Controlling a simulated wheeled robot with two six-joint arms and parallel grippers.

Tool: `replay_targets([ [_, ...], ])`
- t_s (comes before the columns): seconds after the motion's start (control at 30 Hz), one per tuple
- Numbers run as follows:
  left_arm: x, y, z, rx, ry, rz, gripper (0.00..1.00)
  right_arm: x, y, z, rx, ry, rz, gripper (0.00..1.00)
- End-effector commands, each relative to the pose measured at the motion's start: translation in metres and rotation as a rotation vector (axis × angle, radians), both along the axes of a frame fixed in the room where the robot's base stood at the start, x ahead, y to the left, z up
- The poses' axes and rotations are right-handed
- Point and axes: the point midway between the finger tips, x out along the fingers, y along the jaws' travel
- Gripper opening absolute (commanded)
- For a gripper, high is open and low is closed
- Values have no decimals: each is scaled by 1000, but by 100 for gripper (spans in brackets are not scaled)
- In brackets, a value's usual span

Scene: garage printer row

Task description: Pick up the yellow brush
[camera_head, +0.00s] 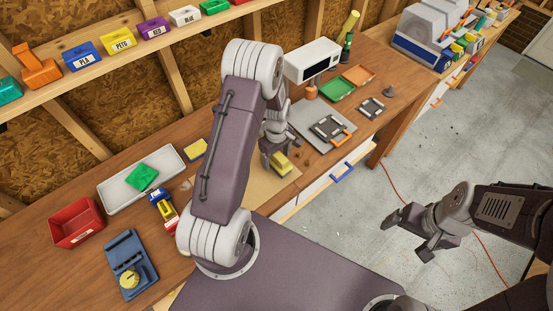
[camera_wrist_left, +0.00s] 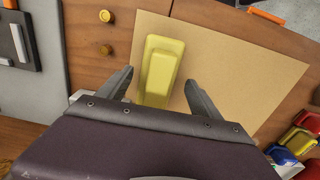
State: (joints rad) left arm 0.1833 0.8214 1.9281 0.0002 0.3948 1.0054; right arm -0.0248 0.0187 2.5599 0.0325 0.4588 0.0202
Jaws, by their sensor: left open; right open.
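A yellow block-shaped object, which looks like the yellow brush (camera_head: 281,166), lies on a tan mat (camera_head: 258,186) on the workbench. In the left wrist view the brush (camera_wrist_left: 160,68) shows a raised narrower top, and its near end lies between my fingers. My left gripper (camera_head: 273,158) is open at the brush; the left wrist view shows a finger (camera_wrist_left: 158,88) on each side, with gaps to the brush. I cannot tell how high the fingers are above the mat. My right gripper (camera_head: 408,232) is open and empty over the floor, away from the bench.
Another yellow block (camera_head: 196,150) lies behind my left arm, near a white tray (camera_head: 112,196) with a green piece. A grey plate (camera_head: 310,120) with a dark frame is right of the mat. A red bin (camera_head: 76,222) and blue tool (camera_head: 128,262) stand left.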

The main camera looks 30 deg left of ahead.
Motion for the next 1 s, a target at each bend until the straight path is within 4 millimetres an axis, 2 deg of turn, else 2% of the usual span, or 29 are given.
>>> replay_targets([
  [0.13, 1, 0, -16, 0, -1, 0, 75, 0, 0, 4, 0, 0, 0, 90],
  [0.33, 1, 0, -17, 0, -3, 0, 75, 0, 0, 3, 0, 1, 0, 90],
  [0.37, 1, 0, -17, 0, -3, 0, 69, 0, 0, 3, 0, 1, 0, 90],
  [0.5, 1, 0, -17, 0, -3, 0, 30, 0, 0, 3, 0, 1, 0, 90],
  [0.6, 2, 0, -17, 0, -3, 0, 5, 0, 0, 3, 0, 1, 0, 90],
  [0.87, 2, 0, -15, -1, -4, 0, 5, 0, 0, 2, 0, 0, 0, 90],
  [1.0, 3, 1, -3, 1, -8, 0, 5, 0, 0, -2, 0, 0, 0, 90],
])
